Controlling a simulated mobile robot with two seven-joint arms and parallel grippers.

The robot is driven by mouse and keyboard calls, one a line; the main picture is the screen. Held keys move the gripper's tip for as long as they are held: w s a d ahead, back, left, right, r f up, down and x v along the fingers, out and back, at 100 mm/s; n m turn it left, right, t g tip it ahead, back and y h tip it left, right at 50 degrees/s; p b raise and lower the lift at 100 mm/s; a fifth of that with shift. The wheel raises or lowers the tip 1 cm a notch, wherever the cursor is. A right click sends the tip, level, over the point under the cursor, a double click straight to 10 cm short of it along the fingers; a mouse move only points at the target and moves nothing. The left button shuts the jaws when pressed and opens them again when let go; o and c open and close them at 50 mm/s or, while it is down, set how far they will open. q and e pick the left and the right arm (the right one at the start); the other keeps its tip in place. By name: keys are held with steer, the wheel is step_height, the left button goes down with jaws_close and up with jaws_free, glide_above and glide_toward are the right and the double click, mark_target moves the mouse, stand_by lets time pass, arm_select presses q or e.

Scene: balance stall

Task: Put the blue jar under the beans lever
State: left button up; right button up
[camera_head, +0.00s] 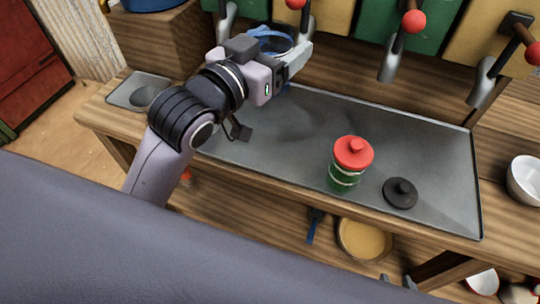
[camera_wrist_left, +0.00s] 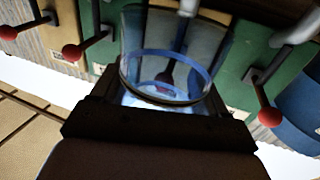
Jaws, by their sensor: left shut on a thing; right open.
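The blue jar (camera_head: 268,33) is clear glass with a blue band, at the back of the counter among the dispenser spouts. My left gripper (camera_head: 288,56) is shut on it, and the arm hides part of it. In the left wrist view the jar (camera_wrist_left: 165,60) fills the middle with no lid seen on it. A grey spout (camera_head: 306,27) with a red-knobbed lever (camera_head: 296,3) is close to the jar on the right; I cannot tell whether it is straight above. No label shows which lever is for beans. My right gripper is not in view.
A green jar with a red lid (camera_head: 352,155) and a black lid (camera_head: 400,193) are on the metal tray (camera_head: 300,150). More spouts (camera_head: 393,62) with red-knobbed levers (camera_head: 414,21) hang to the right. A white bowl (camera_head: 525,180) is at the right edge. The tray's middle is clear.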

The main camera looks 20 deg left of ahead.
arm_select(q)
steer(key=shift+f+b, duration=1.55)
steer(key=shift+f, duration=8.2)
steer(key=shift+f, duration=0.1)
steer(key=shift+f, duration=0.15)
steer(key=o, duration=1.2)
steer(key=shift+c, duration=0.2)
